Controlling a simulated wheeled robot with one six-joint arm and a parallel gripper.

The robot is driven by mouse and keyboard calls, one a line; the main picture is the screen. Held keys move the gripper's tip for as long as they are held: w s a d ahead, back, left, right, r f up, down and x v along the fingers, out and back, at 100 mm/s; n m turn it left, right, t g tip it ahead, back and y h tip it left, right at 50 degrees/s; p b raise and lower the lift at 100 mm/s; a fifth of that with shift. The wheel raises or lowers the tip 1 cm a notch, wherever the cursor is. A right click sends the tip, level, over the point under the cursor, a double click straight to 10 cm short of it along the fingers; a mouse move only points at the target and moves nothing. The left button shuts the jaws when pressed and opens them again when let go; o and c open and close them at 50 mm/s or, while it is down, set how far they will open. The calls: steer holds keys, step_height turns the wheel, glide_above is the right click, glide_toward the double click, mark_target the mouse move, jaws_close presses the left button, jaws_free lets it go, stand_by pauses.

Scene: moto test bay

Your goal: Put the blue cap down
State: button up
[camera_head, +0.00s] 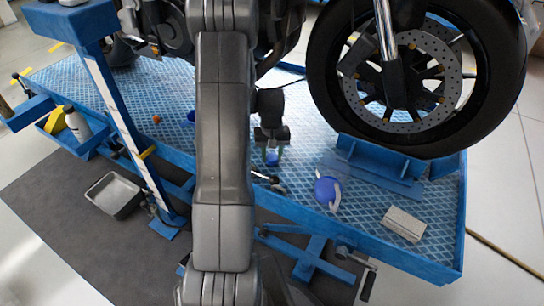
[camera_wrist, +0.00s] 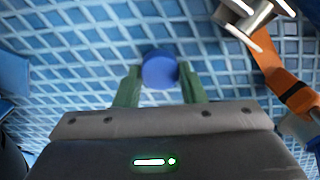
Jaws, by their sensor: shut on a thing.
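The blue cap (camera_wrist: 159,69) is a small round piece between the two green fingertips of my gripper (camera_wrist: 159,82) in the wrist view. The gripper is shut on it. In the head view, my gripper (camera_head: 272,153) points down over the blue patterned deck of the lift platform (camera_head: 310,155), and the cap (camera_head: 272,160) shows as a small blue spot between the fingers. I cannot tell whether the cap touches the deck.
A blue round object with a pale curved part (camera_head: 327,191) and a light grey block (camera_head: 404,224) lie on the deck to the right. A motorcycle wheel (camera_head: 417,130) stands behind them. A metal tray (camera_head: 114,195) is on the floor mat. An orange part (camera_wrist: 285,78) lies right of my gripper.

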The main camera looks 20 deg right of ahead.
mark_target(272, 157)
step_height(272, 157, up, 10)
steer(key=p, duration=0.3)
step_height(272, 157, down, 10)
steer(key=b, duration=0.2)
steer(key=shift+b, duration=0.3)
steer(key=shift+f, duration=0.1)
steer(key=shift+f, duration=0.15)
steer(key=o, duration=0.9)
step_height(272, 157, up, 13)
steer(key=p, duration=0.2)
steer(key=shift+f+p, duration=0.2)
steer(key=shift+p, duration=0.1)
